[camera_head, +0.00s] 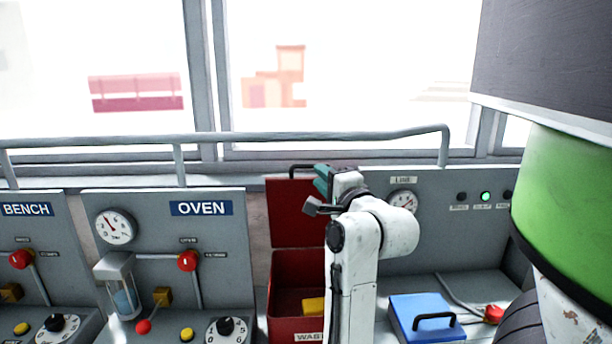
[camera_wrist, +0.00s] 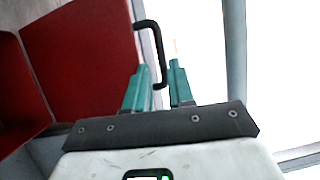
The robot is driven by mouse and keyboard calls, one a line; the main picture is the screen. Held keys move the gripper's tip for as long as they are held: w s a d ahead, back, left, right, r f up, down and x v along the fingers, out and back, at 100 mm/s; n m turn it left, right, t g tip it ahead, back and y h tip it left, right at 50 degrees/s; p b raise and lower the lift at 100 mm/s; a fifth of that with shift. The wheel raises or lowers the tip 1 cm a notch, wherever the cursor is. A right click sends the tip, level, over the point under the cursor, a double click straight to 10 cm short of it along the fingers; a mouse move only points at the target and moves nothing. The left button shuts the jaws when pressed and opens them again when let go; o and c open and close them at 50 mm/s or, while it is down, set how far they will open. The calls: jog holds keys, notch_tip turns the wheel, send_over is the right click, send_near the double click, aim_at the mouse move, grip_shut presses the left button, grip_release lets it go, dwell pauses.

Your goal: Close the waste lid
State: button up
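The red waste bin (camera_head: 297,262) stands between the oven panel and the line panel. Its red lid (camera_head: 290,212) is raised upright behind the opening, and it also shows in the wrist view (camera_wrist: 80,50). A black bar handle (camera_head: 300,167) is on the lid's upper edge. My gripper (camera_head: 322,180) is at the right end of this handle. In the wrist view, its teal fingers (camera_wrist: 159,70) are apart, with part of the black handle (camera_wrist: 153,28) between them. A narrow gap shows beside the handle, so the fingers do not look clamped on it.
A yellow block (camera_head: 313,306) lies in the bin. A blue lid with a black handle (camera_head: 427,317) is to the right. A grey rail (camera_head: 300,137) runs behind the panels. The oven panel (camera_head: 225,260) with its levers and hourglass is to the left.

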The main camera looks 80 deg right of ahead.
aim_at(311, 168)
jog(key=p+x, duration=0.1)
jog(key=x, duration=0.7)
jog(key=shift+w+d, duration=0.1)
jog(key=shift+d, duration=0.1)
grip_shut()
